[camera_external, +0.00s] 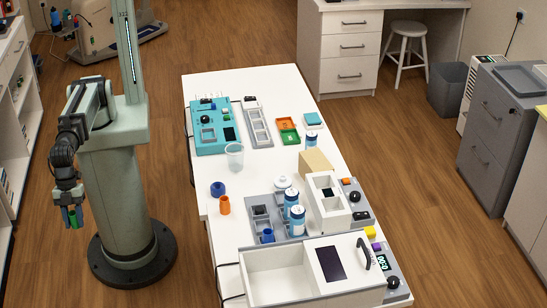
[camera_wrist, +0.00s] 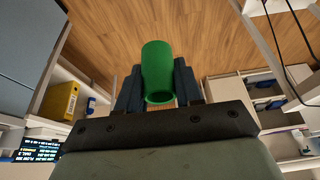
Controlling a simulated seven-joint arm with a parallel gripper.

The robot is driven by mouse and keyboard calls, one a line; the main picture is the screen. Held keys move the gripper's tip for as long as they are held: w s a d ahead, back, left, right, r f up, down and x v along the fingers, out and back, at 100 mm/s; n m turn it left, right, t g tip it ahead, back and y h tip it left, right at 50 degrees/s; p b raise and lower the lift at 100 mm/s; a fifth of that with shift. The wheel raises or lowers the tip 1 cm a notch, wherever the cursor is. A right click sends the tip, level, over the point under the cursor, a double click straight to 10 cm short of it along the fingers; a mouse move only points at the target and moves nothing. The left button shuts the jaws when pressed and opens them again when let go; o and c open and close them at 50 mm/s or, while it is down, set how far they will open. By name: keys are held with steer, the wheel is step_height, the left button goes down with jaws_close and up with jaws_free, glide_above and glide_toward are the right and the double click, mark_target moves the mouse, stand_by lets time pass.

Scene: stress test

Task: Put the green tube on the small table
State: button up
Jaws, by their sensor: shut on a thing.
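The green tube (camera_wrist: 157,68) is between the two dark fingers of my gripper (camera_wrist: 158,88) in the wrist view, its open end facing the camera. In the external view my gripper (camera_external: 71,212) hangs at the left, beside my column, and is shut on the tube, which shows as a small green patch. It is held in the air, well left of the white table (camera_external: 205,80). This long white table stands in the middle of the room and seems to be the only free-standing table; I cannot tell whether it is the small table.
White shelves (camera_external: 17,130) stand at the far left. Floor lies between my base and the table.

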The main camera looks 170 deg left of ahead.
steer(key=a+f+n+y, duration=0.1)
steer(key=a+f+n, duration=0.15)
steer(key=a, duration=1.15)
steer(key=w+a+r+n+g+y, duration=0.1)
steer(key=w+a+r+n, duration=0.25)
steer(key=a, duration=0.95)
steer(key=w+a+r+n+y, duration=0.1)
steer(key=w+a+r+n, duration=0.3)
steer(key=a, duration=0.8)
steer(key=w+a+r+n+g+y, duration=0.15)
steer(key=w+a+r, duration=0.35)
steer(key=a, duration=0.8)
steer(key=shift+s+a+f+n+g, duration=0.1)
steer(key=shift+s+f+n+g, duration=0.2)
steer(key=shift+f+n, duration=1.1)
steer(key=shift+s+d+f+n+g, duration=0.1)
steer(key=shift+s+f+n+g, duration=0.25)
steer(key=shift+f+n, duration=1.1)
steer(key=shift+s+a+f+n+g, duration=0.1)
steer(key=shift+s+f+n+g, duration=0.3)
steer(key=shift+f, duration=1.9)
steer(key=shift+w+f, duration=0.1)
